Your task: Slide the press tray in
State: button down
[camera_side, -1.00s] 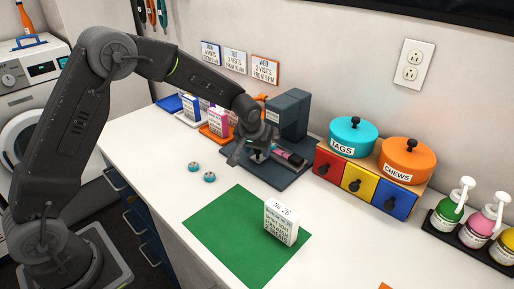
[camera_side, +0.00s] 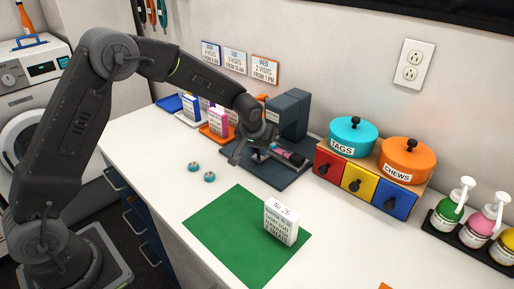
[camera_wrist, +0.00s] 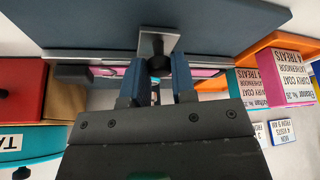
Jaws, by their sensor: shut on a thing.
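The press (camera_side: 289,115) is dark grey, with an upright block on a flat base plate (camera_side: 272,179), at the back of the counter. Its tray (camera_side: 297,158) is low on the base and carries something pink. In the wrist view, the tray's light metal front plate (camera_wrist: 147,45) has a black knob (camera_wrist: 157,65), and a pink strip (camera_wrist: 204,73) shows behind it. My gripper (camera_wrist: 158,88) is shut on the knob, one finger on each side. In the side view my gripper (camera_side: 251,158) is at the tray's near-left end. How deep the tray sits is partly hidden.
A drawer box (camera_side: 362,187) with teal and orange pots stands right of the press. An orange tray (camera_side: 214,137) with a box is to the left.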

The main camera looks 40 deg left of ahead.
jog(key=shift+w, duration=1.45)
jog(key=shift+r, duration=0.1)
jog(key=c, duration=0.9)
grip_release()
jog(key=shift+c, duration=0.2)
jog(key=v, duration=1.3)
jog(key=shift+s+r, duration=0.25)
jog(key=shift+s, duration=0.05)
